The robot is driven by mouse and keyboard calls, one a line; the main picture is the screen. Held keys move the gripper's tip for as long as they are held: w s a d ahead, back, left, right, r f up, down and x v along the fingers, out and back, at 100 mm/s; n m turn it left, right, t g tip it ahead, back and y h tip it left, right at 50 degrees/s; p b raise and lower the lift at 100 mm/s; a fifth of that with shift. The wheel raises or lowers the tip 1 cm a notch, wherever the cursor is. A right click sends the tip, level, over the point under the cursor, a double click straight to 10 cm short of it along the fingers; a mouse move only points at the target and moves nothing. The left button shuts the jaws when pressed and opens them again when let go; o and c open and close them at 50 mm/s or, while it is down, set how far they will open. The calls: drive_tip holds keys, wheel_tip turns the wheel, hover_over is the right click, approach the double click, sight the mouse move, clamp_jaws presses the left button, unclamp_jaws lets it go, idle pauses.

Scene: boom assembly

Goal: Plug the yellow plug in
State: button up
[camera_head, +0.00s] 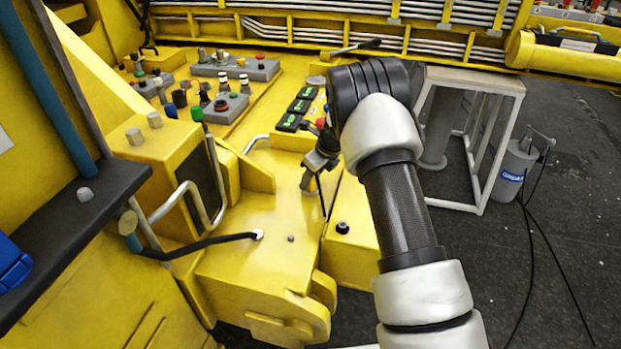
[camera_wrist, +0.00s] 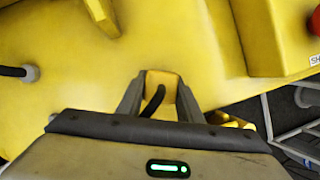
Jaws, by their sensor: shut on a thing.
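My gripper (camera_wrist: 161,79) is shut on a yellow block-shaped plug (camera_wrist: 163,86), with one dark finger on each side of it. A short black cable (camera_wrist: 153,101) curves up in front of the plug. In the head view my gripper (camera_head: 309,178) is partly hidden by my wrist and hangs over the yellow machine, and the plug cannot be made out clearly there. A black cable with a pale round end (camera_head: 258,235) meets the yellow surface to the left; it also shows in the wrist view (camera_wrist: 29,74). I cannot tell which opening is the plug's socket.
A small black round fitting (camera_head: 342,228) is on the yellow panel right of my gripper. Dark boxes with green marks (camera_head: 299,106) and a red button (camera_wrist: 315,21) are nearby. Bent metal handles (camera_head: 187,200) stand left. A white-framed table (camera_head: 475,85) stands right.

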drive_tip(key=shift+f, duration=0.5)
drive_tip(key=o, duration=1.2)
drive_tip(key=shift+o, duration=0.2)
drive_tip(key=v, duration=1.7)
drive_tip(key=shift+r+b, duration=0.15)
drive_tip(key=shift+b, duration=0.25)
